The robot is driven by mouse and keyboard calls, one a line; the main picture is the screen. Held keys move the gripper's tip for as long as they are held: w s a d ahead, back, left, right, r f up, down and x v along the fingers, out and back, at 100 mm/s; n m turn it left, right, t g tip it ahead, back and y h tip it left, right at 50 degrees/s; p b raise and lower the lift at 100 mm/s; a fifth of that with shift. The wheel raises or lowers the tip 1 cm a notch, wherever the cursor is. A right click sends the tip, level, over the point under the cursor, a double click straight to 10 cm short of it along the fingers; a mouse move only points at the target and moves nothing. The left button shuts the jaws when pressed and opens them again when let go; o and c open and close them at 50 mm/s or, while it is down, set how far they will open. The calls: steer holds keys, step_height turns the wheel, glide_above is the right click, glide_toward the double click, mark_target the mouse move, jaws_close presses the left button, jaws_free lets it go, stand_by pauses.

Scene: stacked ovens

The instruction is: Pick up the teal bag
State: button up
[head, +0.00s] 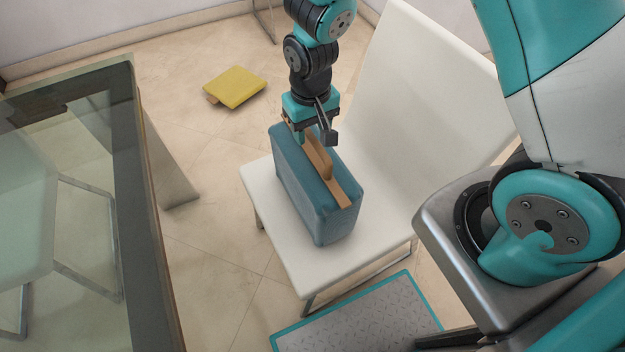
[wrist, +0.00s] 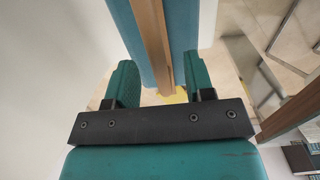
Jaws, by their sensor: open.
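The teal bag (head: 312,190) stands upright on the seat of a white chair (head: 290,262). It has a tan strip along its top and a raised tan handle (head: 326,165). My gripper (head: 311,137) is over the far end of the bag's top, pointing down. In the wrist view my gripper (wrist: 158,82) is open, with one finger on each side of the tan strip (wrist: 153,40) and the teal bag (wrist: 182,30) beyond. I cannot tell whether the fingers touch the bag.
A glass table (head: 130,200) with a dark frame stands at the left. A yellow item (head: 235,87) lies on the floor behind. The chair's white backrest (head: 420,100) rises to the right of the bag. The tiled floor between table and chair is clear.

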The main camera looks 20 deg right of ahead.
mark_target(312, 136)
step_height(312, 136, down, 5)
steer(key=shift+d, duration=0.15)
jaws_close()
steer(key=shift+r, duration=0.1)
stand_by(1.4)
